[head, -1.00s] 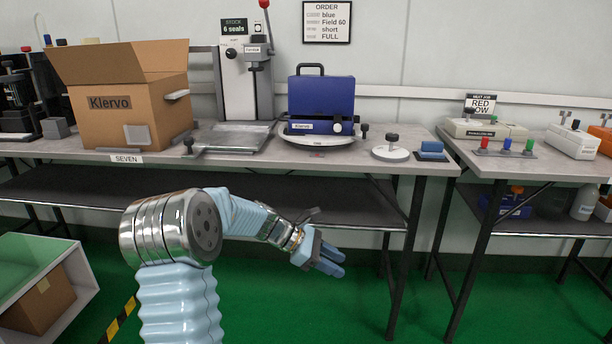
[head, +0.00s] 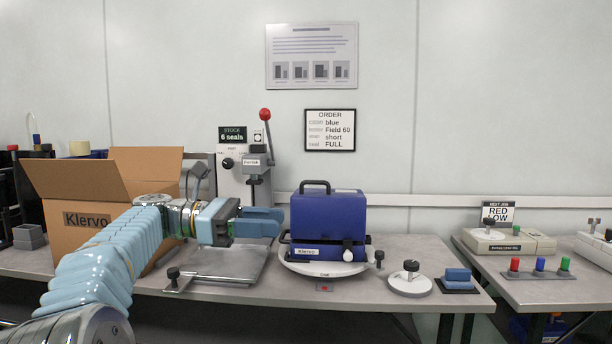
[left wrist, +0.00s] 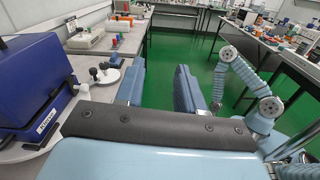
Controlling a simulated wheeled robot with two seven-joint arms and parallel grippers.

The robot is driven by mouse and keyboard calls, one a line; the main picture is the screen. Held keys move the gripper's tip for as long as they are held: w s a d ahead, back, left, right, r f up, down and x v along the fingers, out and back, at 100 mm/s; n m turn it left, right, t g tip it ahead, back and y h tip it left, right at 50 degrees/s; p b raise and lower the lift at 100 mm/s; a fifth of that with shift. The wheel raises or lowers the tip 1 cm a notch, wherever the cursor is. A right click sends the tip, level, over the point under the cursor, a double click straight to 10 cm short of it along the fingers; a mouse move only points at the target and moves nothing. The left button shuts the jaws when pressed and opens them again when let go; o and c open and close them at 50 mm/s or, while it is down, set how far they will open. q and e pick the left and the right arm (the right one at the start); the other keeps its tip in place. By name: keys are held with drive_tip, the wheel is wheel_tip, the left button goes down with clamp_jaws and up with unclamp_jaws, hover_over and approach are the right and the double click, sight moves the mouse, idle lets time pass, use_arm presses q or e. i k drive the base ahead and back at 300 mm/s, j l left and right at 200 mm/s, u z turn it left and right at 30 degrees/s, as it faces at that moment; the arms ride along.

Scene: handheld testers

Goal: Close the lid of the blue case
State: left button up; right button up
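The blue case (head: 328,212) stands on a white round turntable (head: 322,268) on the bench. A tall blue part with a black handle stands upright above a low front with a label and a pale knob; a dark gap runs between them, and the lid appears raised. In the left wrist view the case (left wrist: 32,80) is at the left. My left gripper (head: 280,221) is on the near side of the case, just left of it in the head view, pointing right. Its fingers (left wrist: 160,88) are apart and empty. My other arm shows in the left wrist view; its gripper (left wrist: 216,104) is too small to read.
A cardboard box (head: 75,205) stands open at the left, behind my left arm. A press with a red-topped lever (head: 258,160) and its metal plate (head: 215,262) are left of the case. A white disc with a knob (head: 409,284) and a blue block (head: 457,278) are right.

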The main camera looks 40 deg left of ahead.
sight(328, 213)
drive_tip(key=i+j, duration=0.45)
drive_tip(key=j, duration=0.3)
drive_tip(key=i+j, duration=0.25)
drive_tip(key=j, duration=0.1)
